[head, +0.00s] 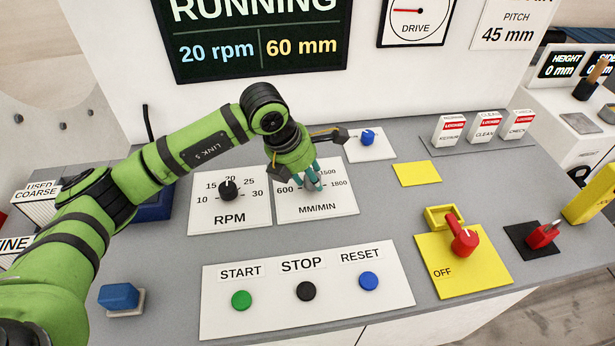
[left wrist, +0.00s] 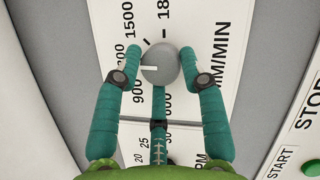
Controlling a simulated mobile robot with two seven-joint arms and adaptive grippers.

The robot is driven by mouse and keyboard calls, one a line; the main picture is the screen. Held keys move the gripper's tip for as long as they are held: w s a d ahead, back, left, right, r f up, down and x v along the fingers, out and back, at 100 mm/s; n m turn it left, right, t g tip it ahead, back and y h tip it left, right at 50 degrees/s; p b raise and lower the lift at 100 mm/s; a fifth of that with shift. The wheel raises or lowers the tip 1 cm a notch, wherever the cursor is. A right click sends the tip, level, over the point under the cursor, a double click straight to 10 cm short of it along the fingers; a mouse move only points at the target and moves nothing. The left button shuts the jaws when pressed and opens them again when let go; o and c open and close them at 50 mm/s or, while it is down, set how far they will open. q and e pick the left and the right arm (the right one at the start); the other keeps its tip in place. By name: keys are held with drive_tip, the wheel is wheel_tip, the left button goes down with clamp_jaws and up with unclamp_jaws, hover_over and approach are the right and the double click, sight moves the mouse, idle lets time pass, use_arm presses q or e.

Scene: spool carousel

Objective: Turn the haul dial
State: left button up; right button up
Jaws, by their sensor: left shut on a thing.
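The haul dial is a round grey knob (left wrist: 162,66) on the white MM/MIN plate (head: 292,213). In the left wrist view its white pointer line points left, towards the 900 side of the scale, where a finger partly covers the numbers. My left gripper (head: 313,181) reaches down over this plate and hides the knob in the head view. In the left wrist view my left gripper (left wrist: 165,62) has its teal fingers on both sides of the knob, with a third finger below; it is shut on the knob. My right gripper is in neither view.
The RPM dial (head: 229,191) is just left of the MM/MIN plate. A small blue knob (head: 367,137) stands behind right. START (head: 241,300), STOP (head: 306,291) and RESET (head: 368,281) buttons lie in front. A red switch (head: 463,238) marked OFF is at right.

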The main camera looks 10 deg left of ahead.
use_arm(q)
drive_tip(key=shift+s+d, duration=0.15)
drive_tip(key=shift+d, duration=0.1)
idle(0.3)
drive_tip(key=o, duration=1.1)
drive_tip(key=shift+d, duration=0.1)
drive_tip(key=shift+a+r, duration=0.3)
drive_tip(key=shift+r, duration=0.1)
drive_tip(key=v, duration=1.1)
drive_tip(key=shift+d, duration=0.25)
